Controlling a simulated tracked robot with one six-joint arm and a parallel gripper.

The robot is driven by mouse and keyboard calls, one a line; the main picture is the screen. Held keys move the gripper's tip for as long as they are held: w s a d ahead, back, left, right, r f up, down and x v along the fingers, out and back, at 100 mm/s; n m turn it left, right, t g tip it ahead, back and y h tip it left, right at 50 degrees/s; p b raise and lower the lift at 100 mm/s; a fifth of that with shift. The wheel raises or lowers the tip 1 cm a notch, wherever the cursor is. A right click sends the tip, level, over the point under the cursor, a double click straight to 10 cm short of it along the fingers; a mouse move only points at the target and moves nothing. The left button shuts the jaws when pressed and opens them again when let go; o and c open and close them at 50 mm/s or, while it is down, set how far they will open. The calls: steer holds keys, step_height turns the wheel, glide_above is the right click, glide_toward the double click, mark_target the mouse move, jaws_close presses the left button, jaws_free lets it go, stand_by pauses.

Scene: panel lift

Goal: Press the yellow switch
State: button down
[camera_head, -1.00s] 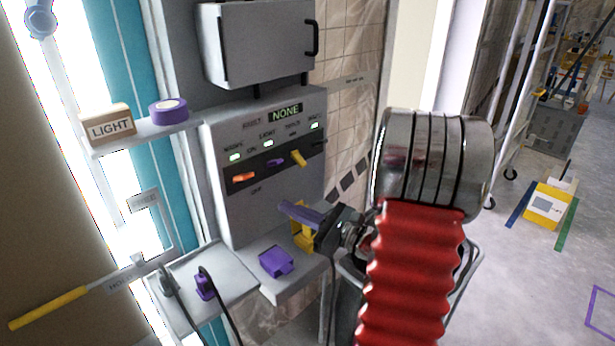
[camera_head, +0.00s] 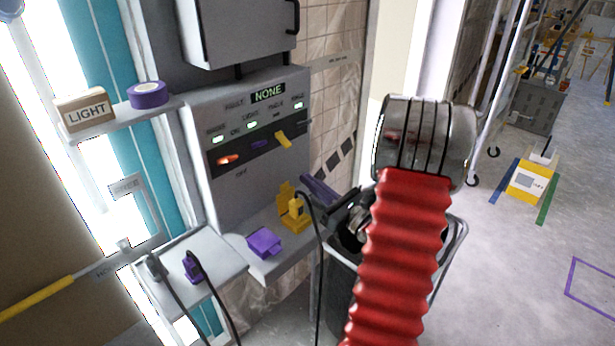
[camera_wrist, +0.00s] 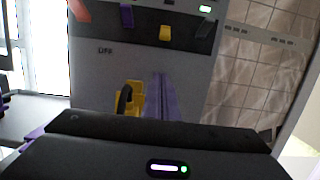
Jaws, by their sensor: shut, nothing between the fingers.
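The yellow switch (camera_head: 283,140) is on the dark strip of the grey wall panel, right of the purple switch, and tilts outward. It also shows near the top of the wrist view (camera_wrist: 165,33). My gripper (camera_head: 306,179) has purple fingers, shut and empty, pointing toward the panel. It is below and to the right of the yellow switch, apart from it. In the wrist view the shut fingers (camera_wrist: 160,78) point up toward the switch, with a gap of grey panel between.
A yellow plug with a black cable is at the yellow socket (camera_head: 285,192), close left of my gripper. A purple socket (camera_head: 264,242) sits on the same ledge. An orange switch (camera_head: 229,160) and purple switch (camera_head: 260,144) neighbour the yellow one. The panel display (camera_head: 268,93) reads NONE.

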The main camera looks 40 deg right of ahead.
mark_target(284, 141)
steer(key=w, duration=0.2)
steer(key=w+r, duration=0.1)
steer(key=w, duration=0.5)
steer(key=shift+w+a+r, duration=0.1)
steer(key=shift+a+r, duration=0.1)
steer(key=shift+r, duration=0.05)
steer(key=shift+w+r, duration=0.25)
steer(key=shift+s+d+r, duration=0.1)
steer(key=shift+s+r, duration=0.4)
steer(key=shift+r, duration=0.3)
steer(key=shift+s+r, duration=0.5)
steer(key=shift+r, duration=0.25)
steer(key=shift+s+d+r, duration=0.1)
steer(key=shift+s+d, duration=0.05)
